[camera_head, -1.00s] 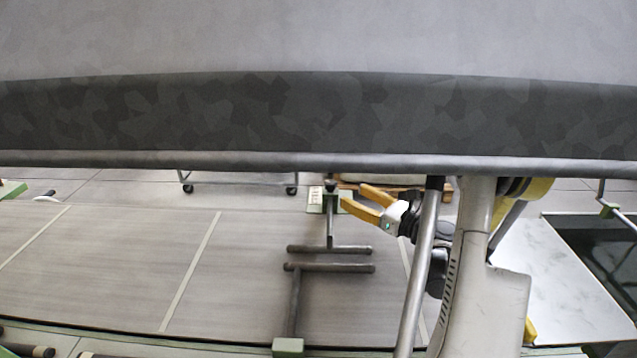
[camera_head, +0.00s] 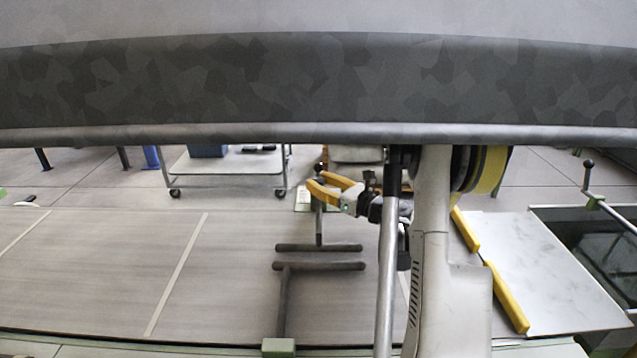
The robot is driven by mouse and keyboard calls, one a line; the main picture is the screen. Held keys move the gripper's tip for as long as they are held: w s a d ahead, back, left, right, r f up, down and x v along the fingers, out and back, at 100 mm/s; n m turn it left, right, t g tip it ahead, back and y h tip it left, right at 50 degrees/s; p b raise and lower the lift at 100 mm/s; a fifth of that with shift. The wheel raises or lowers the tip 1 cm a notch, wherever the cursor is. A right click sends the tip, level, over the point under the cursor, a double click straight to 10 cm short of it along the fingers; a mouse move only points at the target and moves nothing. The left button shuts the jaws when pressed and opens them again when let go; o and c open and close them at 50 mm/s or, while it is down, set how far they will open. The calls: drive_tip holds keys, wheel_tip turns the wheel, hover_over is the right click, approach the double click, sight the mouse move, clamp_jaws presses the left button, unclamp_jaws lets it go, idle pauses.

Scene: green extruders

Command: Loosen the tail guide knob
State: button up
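A dark knob (camera_head: 320,167) stands on a post at the far edge of the conveyor, in line with a dark guide bar (camera_head: 318,247). I take it for the tail guide knob. My gripper (camera_head: 315,181) has yellow fingers, pointing left, open with a gap between them. The fingertips are at the post just below the knob in the picture. They partly hide the post and its green mount, and I cannot tell whether they touch. Nothing shows held.
A second dark bar (camera_head: 320,266) faces the first, with a green block (camera_head: 278,346) at the near edge. A wheeled cart (camera_head: 228,168) stands behind. At right are a white panel (camera_head: 545,275), a dark tank (camera_head: 600,240) and another ball-topped lever (camera_head: 588,164). The conveyor (camera_head: 90,260) is bare at left.

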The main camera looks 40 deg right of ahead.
drive_tip(key=shift+c, duration=1)
drive_tip(key=n+y, duration=0.2)
drive_tip(key=y, duration=0.1)
drive_tip(key=shift+d+g, duration=0.15)
drive_tip(key=shift+g, duration=0.25)
drive_tip(key=n+g+y, duration=0.2)
drive_tip(key=n+y, duration=0.1)
drive_tip(key=y, duration=0.1)
drive_tip(key=o, duration=1.2)
drive_tip(key=v, duration=1.2)
